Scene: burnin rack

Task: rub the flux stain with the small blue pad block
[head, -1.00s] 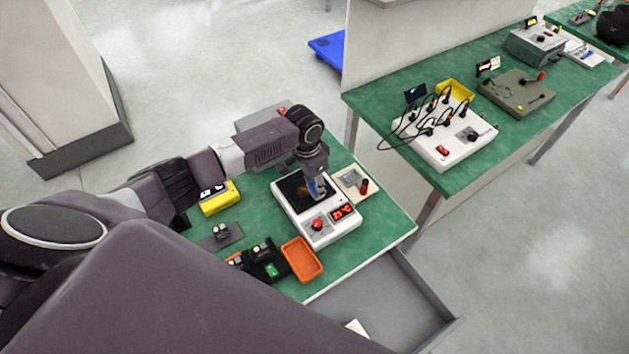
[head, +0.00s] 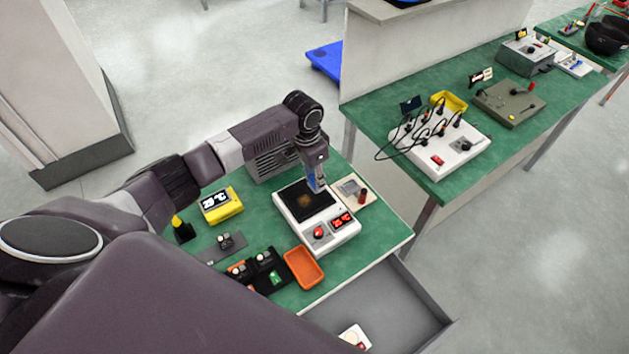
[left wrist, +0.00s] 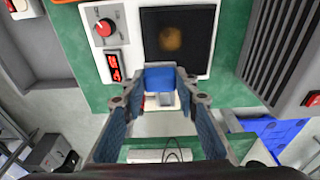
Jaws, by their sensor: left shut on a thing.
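The flux stain (head: 304,201) is a brownish round smudge on the black plate of a white hot-plate unit with a red knob and red display. It also shows uncovered in the left wrist view (left wrist: 171,39). My left gripper (head: 316,184) points down at the plate's far right edge. In the left wrist view its fingers (left wrist: 159,84) are shut on the small blue pad block (left wrist: 160,77). The block is beside the stain, near the unit's edge; I cannot tell whether it touches the surface. My right gripper is not in view.
Close around the unit are a grey vented box (head: 268,160), a beige tray (head: 347,187), an orange tray (head: 290,262), a black holder (head: 247,273) and a yellow meter (head: 236,208). A drawer (head: 400,310) stands open at the front. Another green bench (head: 425,187) is at right.

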